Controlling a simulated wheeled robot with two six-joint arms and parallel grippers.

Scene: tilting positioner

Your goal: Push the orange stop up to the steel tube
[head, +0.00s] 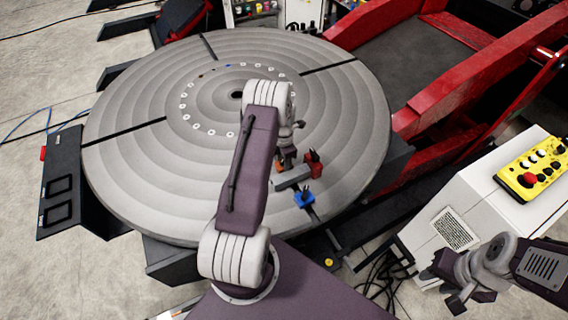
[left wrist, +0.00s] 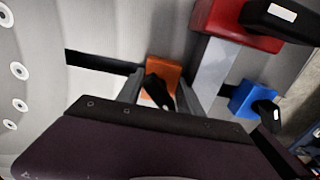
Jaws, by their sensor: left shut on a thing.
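The orange stop (left wrist: 165,72) sits over a dark slot in the round table, with a black handle (left wrist: 158,92) on it. It also shows small in the head view (head: 279,168). My left gripper (left wrist: 160,98) is shut on the orange stop at its handle, one finger on each side; it shows in the head view (head: 287,155) too. The grey steel tube (left wrist: 214,66) lies just right of the orange stop in the left wrist view, with a narrow strip of table seemingly between them. It shows in the head view (head: 291,178). My right gripper (head: 470,295) looks open and empty, off the table.
A red block (left wrist: 232,25) and a blue block (left wrist: 250,100), both with black handles, stand against or close to the tube. The round grey table (head: 130,120) is mostly clear. A white cabinet with a yellow control box (head: 535,168) stands at right, by a red frame (head: 450,100).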

